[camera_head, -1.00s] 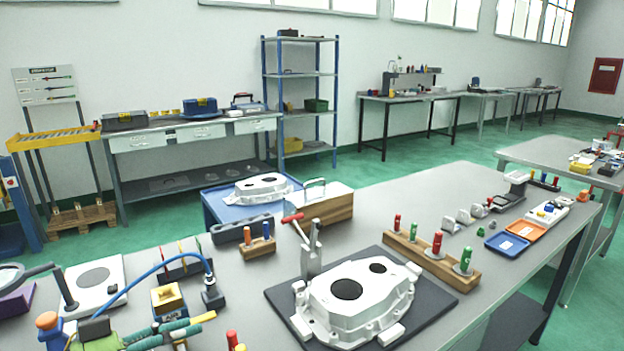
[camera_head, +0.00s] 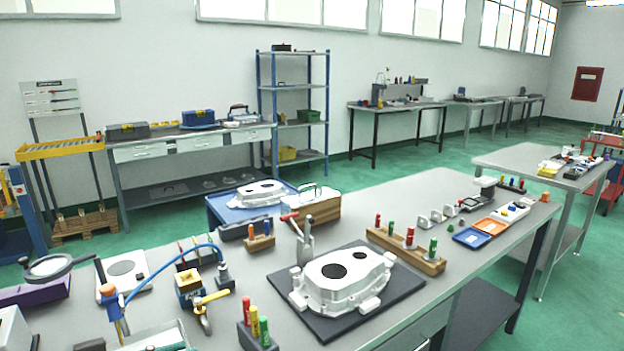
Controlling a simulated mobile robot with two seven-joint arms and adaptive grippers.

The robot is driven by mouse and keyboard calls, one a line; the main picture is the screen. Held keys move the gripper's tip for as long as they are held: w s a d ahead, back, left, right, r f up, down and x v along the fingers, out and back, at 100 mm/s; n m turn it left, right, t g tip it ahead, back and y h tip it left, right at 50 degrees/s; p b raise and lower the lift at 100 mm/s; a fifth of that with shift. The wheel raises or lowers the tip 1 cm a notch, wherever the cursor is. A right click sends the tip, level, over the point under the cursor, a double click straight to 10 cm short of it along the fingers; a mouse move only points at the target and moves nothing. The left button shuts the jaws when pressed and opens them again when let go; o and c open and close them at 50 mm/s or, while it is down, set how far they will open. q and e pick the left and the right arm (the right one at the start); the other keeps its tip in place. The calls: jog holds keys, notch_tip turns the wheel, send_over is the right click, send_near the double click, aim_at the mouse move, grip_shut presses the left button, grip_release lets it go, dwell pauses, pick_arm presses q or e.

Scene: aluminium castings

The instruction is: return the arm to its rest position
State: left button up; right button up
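Neither of my grippers and neither of my arms shows in the head view. A silver aluminium casting (camera_head: 325,297) with dark round openings lies on a dark mat (camera_head: 401,293) on the grey workbench (camera_head: 445,205). A second casting (camera_head: 246,195) rests on a blue surface (camera_head: 281,188) behind the bench. No gripper is seen near or touching either casting.
A marker holder (camera_head: 257,338) and a magnifier (camera_head: 48,267) are at the front left.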

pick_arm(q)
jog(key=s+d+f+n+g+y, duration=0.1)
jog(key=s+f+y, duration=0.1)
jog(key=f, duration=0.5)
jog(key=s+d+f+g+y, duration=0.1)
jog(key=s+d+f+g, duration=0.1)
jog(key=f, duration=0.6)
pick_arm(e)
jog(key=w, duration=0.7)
pick_arm(q)
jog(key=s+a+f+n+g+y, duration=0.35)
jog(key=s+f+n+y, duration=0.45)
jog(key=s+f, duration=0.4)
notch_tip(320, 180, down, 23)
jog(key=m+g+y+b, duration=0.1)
jog(key=b, duration=0.1)
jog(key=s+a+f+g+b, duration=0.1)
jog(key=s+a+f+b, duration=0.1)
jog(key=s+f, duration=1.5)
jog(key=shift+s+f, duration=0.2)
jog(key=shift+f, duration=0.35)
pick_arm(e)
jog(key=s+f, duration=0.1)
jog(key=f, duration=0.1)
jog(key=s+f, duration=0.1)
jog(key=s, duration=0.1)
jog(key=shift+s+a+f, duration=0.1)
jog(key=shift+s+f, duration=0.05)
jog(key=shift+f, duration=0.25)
